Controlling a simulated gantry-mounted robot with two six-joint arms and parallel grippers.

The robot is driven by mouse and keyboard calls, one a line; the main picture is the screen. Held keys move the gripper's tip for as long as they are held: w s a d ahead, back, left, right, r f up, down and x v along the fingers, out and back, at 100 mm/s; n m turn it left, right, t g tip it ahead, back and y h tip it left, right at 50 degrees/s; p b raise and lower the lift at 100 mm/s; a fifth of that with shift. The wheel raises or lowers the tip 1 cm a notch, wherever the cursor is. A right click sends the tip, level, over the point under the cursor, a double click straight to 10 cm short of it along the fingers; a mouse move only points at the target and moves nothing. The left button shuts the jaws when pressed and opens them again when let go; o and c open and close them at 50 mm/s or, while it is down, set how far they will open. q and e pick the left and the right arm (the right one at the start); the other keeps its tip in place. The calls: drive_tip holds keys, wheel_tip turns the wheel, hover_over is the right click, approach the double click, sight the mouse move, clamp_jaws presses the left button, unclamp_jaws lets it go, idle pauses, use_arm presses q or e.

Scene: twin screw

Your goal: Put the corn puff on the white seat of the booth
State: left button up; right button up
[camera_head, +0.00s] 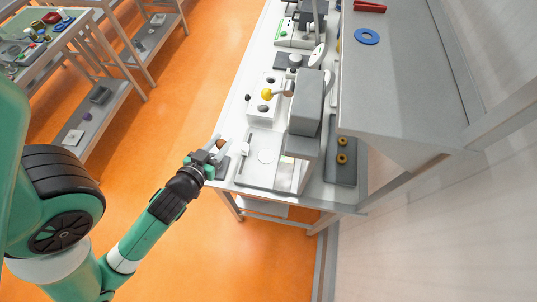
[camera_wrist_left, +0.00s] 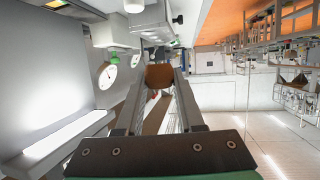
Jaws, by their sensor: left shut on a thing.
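My left gripper (camera_head: 217,152) is at the near left edge of the white bench and is shut on a small orange-brown piece, which looks like the corn puff (camera_head: 221,143). In the left wrist view the corn puff (camera_wrist_left: 159,76) sits between the fingertips of the left gripper (camera_wrist_left: 160,84). A tall grey stand (camera_head: 307,103), perhaps the booth, rises on the bench to the right of the gripper. A pale round disc (camera_head: 266,156) lies on a flat plate at its foot, apart from the gripper; I cannot tell whether it is the white seat. My right gripper is not in view.
A white box (camera_head: 262,113) with a yellow ball (camera_head: 267,94) stands behind the plate. A dark tray (camera_head: 341,175) with two yellow rings lies right of the stand. A grey raised shelf (camera_head: 400,90) fills the right side. A round dial (camera_wrist_left: 107,76) shows in the left wrist view.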

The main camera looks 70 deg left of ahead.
use_arm(q)
drive_tip(key=w+f+b, duration=0.2)
drive_tip(key=w+f, duration=0.2)
drive_tip(key=w, duration=0.5)
drive_tip(key=b, duration=0.2)
hover_over(266, 156)
drive_tip(key=s, duration=0.1)
wheel_tip(266, 156, down, 5)
drive_tip(key=shift+r, duration=0.2)
drive_tip(key=shift+w, duration=0.2)
drive_tip(key=f+b, duration=0.2)
drive_tip(key=w+f+b, duration=0.1)
drive_tip(key=f, duration=0.1)
drive_tip(key=shift+b, duration=0.35)
drive_tip(key=shift+s+f, duration=0.15)
drive_tip(key=shift+f, duration=0.05)
drive_tip(key=shift+r, duration=0.2)
drive_tip(key=shift+f, duration=0.2)
drive_tip(key=o, duration=0.9)
drive_tip(key=shift+r, duration=0.1)
